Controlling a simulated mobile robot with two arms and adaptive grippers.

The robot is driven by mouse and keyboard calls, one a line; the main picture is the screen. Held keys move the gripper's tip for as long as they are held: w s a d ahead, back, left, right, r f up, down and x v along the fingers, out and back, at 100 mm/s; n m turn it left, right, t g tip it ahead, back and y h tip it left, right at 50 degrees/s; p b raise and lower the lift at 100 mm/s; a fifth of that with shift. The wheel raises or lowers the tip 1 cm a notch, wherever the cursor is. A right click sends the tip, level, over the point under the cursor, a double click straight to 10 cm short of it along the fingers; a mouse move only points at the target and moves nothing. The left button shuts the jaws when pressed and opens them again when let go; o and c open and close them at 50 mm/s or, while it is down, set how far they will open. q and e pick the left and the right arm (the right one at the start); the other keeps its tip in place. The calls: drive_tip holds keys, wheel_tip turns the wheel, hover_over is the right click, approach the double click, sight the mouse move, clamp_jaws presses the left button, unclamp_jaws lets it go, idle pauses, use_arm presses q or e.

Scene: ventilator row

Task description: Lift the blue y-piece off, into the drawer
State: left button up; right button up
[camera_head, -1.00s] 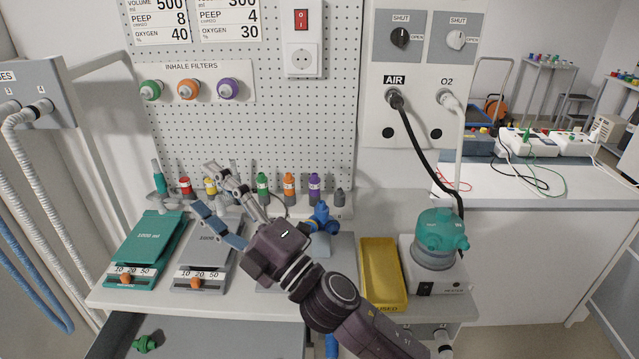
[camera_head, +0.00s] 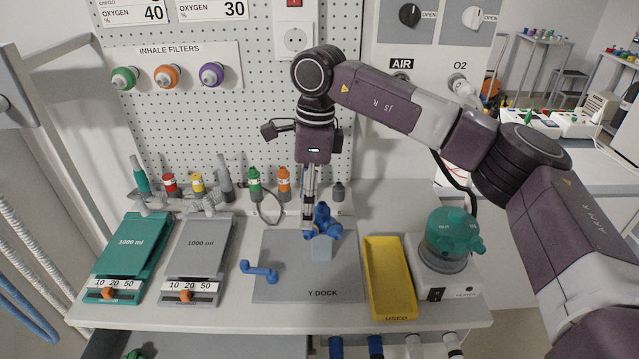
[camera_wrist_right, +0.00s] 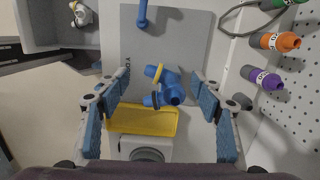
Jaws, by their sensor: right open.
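The blue y-piece (camera_head: 322,222) sits on a small pale block on the grey Y DOCK plate (camera_head: 335,283). In the right wrist view, my right gripper (camera_wrist_right: 160,80) is open and empty. The open drawer (camera_head: 200,346) shows only at the bottom edge of the head view, below the worktop. My left gripper is not in view.
A blue crank-shaped handle (camera_head: 260,273) is on the plate's left part. A yellow tray (camera_head: 389,285) and a teal-topped humidifier (camera_head: 452,240) stand to the right. Coloured bottles, including an orange one (camera_head: 284,180), line the back near the pegboard.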

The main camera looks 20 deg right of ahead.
sight(322, 213)
drive_tip(key=d, duration=0.1)
drive_tip(key=d+r, duration=0.1)
drive_tip(key=d+h, duration=0.1)
drive_tip(key=shift+w+d+r, duration=0.15)
drive_tip(key=shift+w+r, duration=0.1)
drive_tip(key=shift+w, duration=0.05)
drive_tip(key=shift+d+f, duration=0.15)
wheel_tip(322, 213, down, 7)
drive_tip(key=shift+f+p, duration=0.2)
drive_tip(key=shift+p, duration=0.75)
drive_tip(key=shift+c, duration=0.4)
drive_tip(key=shift+r, duration=0.1)
drive_tip(key=c, duration=1.4)
